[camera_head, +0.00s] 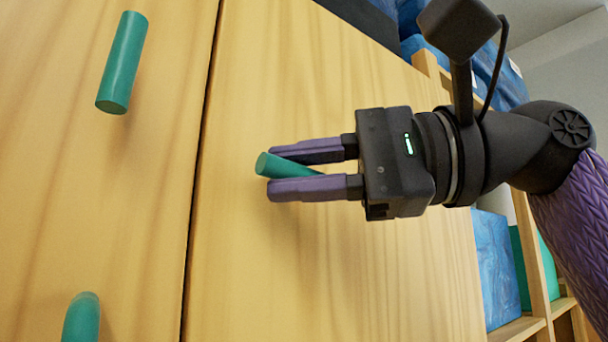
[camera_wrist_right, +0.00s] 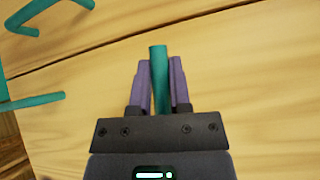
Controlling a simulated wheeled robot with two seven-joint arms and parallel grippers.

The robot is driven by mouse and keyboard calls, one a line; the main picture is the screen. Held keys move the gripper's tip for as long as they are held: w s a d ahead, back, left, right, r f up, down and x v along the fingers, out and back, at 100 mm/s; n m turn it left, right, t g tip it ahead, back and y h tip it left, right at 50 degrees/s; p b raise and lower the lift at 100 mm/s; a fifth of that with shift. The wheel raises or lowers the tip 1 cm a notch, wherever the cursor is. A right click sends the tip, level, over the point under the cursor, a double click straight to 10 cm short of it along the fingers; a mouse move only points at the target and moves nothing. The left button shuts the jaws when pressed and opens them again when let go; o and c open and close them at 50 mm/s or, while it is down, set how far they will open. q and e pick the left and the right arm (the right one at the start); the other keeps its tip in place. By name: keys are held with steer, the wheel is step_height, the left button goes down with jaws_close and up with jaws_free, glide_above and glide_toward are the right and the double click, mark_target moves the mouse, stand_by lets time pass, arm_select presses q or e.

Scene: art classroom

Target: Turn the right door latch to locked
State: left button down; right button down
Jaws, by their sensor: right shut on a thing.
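The right door latch (camera_head: 268,164) is a teal rod on the right wooden door (camera_head: 330,265). My right gripper (camera_head: 280,173) comes in from the right, with its purple fingers shut on the latch. In the head view the latch lies close to level, tilted slightly down toward the right, and its right part is hidden between the fingers. In the right wrist view the latch (camera_wrist_right: 158,75) runs between both fingers (camera_wrist_right: 159,82), its tip past theirs. My left gripper is not in view.
Another teal rod (camera_head: 122,62) sits on the left door (camera_head: 150,190), with a further teal piece (camera_head: 82,318) below it. A dark seam divides the doors. Shelves with a blue box (camera_head: 495,265) stand at the right, behind my arm.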

steer(key=shift+w+f+m+y+b, duration=0.1)
steer(key=shift+f+m+y+b, duration=0.25)
steer(key=shift+m+y+b, duration=0.25)
steer(key=m+t+y+b, duration=0.1)
steer(key=m+b, duration=0.1)
steer(key=m+t+y+b, duration=0.1)
steer(key=m+b, duration=0.1)
steer(key=b, duration=0.1)
steer(key=m+t+y+b, duration=0.1)
steer(key=y+b, duration=0.1)
steer(key=b, duration=0.1)
steer(key=shift+f+m, duration=0.25)
steer(key=shift+m, duration=0.15)
steer(key=m+t+b, duration=0.5)
steer(key=m+b, duration=0.1)
steer(key=m+t+b, duration=0.5)
steer(key=m, duration=0.1)
steer(key=shift+w+r+h+b, duration=0.1)
steer(key=shift+r+h+b, duration=0.1)
steer(key=shift+h+b, duration=0.15)
steer(key=shift+r+m+t+h+b, duration=0.15)
steer(key=shift+m+t+h+b, duration=0.3)
steer(key=shift+m+t, duration=0.4)
steer(key=shift+r+m+t+h+b, duration=0.1)
steer(key=shift+m+t+h+b, duration=0.45)
steer(key=shift+m, duration=0.4)
steer(key=shift+r+t, duration=0.1)
steer(key=shift+t, duration=0.2)
